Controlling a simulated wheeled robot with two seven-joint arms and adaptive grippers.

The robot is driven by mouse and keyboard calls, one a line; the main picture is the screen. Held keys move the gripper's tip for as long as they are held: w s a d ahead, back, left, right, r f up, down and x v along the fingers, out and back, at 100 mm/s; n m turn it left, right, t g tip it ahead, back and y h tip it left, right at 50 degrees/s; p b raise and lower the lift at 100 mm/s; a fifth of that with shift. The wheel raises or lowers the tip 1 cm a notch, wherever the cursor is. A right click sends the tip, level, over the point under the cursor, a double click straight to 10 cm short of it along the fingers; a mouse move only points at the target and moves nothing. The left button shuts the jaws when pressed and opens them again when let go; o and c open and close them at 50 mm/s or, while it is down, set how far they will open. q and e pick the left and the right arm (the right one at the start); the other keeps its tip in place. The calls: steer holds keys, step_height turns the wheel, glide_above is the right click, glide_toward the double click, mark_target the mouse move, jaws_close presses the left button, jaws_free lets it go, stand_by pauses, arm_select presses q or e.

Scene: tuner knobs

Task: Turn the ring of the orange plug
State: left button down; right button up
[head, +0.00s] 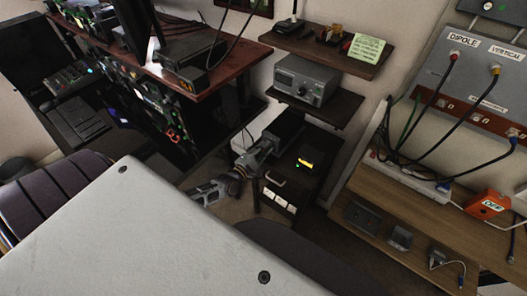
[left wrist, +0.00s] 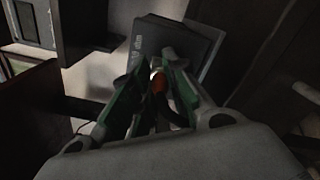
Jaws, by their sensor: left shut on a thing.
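In the left wrist view, the orange plug (left wrist: 158,84) sits between the fingers of my left gripper (left wrist: 155,72), with a small pale ring (left wrist: 156,72) at its far end. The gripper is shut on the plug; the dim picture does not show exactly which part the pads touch. Beyond it is a dark box (left wrist: 165,42) with pale lettering, and the plug points at this box. In the head view my left gripper (head: 265,147) reaches up to a dark box (head: 283,128) on the low cabinet. The plug cannot be made out there. My right gripper is not in view.
The dark cabinet (head: 308,172) carries a yellow-lit display. A shelf (head: 325,107) with a grey radio (head: 306,79) hangs just above the gripper. A wooden desk (head: 400,215) with cables and an orange box (head: 487,204) stands at right. A red-brown desk (head: 225,70) is at upper left.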

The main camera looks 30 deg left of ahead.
arm_select(q)
steer(key=shift+w+a+r+n, duration=0.15)
steer(key=shift+w+r+n, duration=0.15)
steer(key=shift+n, duration=0.1)
steer(key=shift+n+b, duration=0.35)
steer(key=shift+n, duration=0.35)
steer(key=c, duration=1.4)
jaws_free()
steer(key=shift+o, duration=0.3)
steer(key=shift+f, duration=0.25)
steer(key=shift+s, duration=0.1)
steer(key=shift+s+f, duration=0.15)
steer(key=shift+s, duration=0.75)
steer(key=s, duration=1)
steer(key=shift+a, duration=0.35)
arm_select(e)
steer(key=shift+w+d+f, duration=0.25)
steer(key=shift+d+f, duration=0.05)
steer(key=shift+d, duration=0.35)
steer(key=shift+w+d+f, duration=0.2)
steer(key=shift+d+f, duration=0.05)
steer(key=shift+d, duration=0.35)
